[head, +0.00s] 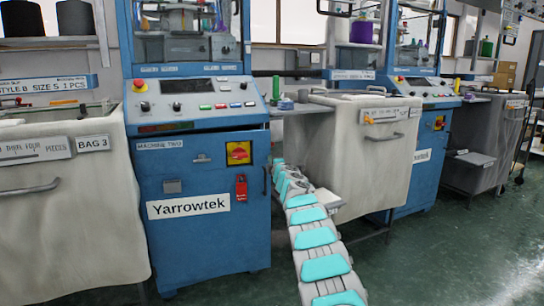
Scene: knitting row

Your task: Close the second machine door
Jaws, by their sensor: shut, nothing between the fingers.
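The second machine is a blue cabinet marked "Machine Two". Its blue front door (205,250) carries a white Yarrowtek label (188,206), a small latch, a red and yellow switch (238,153) and a red lock tag (241,187). A dark strip shows along the door's top; I cannot tell how far the door stands from its frame. A dark upright handle (266,180) is at its right edge. My grey and turquoise arm reaches from the bottom. My gripper (278,164) is small at its far end, shut and empty, close to the right of the handle; contact is unclear.
A pale bin (355,185) stands right of my arm, and another pale bin marked Bag 3 (65,220) stands left of the cabinet. Another blue machine (408,180) is further right. The green floor (440,255) is clear at front right.

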